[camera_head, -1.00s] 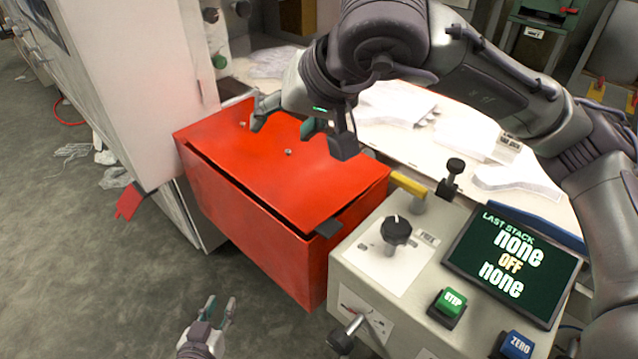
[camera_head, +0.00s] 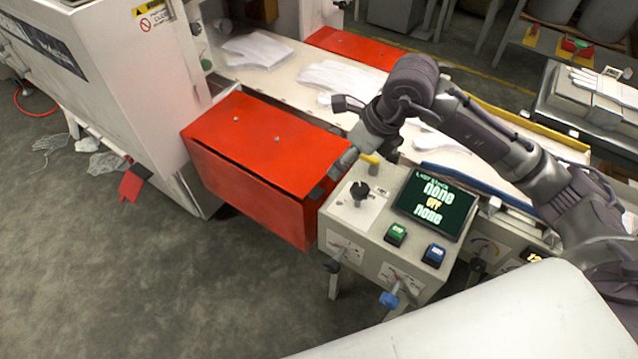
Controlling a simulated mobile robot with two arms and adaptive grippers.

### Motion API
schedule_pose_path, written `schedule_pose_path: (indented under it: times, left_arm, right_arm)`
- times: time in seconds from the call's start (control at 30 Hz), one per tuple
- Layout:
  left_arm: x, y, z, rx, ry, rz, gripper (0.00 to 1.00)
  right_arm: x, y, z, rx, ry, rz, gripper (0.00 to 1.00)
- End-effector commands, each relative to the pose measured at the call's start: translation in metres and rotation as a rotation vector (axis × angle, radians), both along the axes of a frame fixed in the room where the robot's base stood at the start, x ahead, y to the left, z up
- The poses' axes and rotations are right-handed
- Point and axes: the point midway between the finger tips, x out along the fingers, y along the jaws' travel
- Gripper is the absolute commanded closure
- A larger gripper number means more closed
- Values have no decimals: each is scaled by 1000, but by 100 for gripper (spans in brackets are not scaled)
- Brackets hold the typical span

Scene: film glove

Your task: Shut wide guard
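A large red guard (camera_head: 262,135) sits low on the near side of the white machine. Its flat top has small bolts, and a narrow dark slit runs between top and front panel. A dark tab (camera_head: 318,192) is at its front right corner. Another red cover (camera_head: 355,47) lies farther back; I cannot tell from labels which is the wide guard. My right gripper (camera_head: 341,134) is at the near guard's right edge with fingers apart and nothing between them. One finger is close to the edge; contact is unclear. My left gripper is out of view.
A control box (camera_head: 372,222) with knob, green and blue buttons and a screen (camera_head: 437,205) stands right of the guard. White gloves (camera_head: 257,50) lie on the pale table (camera_head: 290,86) behind. The floor at left front is clear.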

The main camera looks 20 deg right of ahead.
Motion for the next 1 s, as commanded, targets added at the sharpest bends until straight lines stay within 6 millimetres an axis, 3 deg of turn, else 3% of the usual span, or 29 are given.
schedule_pose_path:
  times: [0.6, 1.0]
  left_arm:
    - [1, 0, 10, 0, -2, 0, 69]
    - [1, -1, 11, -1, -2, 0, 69]
  right_arm:
    - [28, 37, -106, 1, 2, 5, 33]
    - [32, 41, -121, 0, -2, 7, 33]
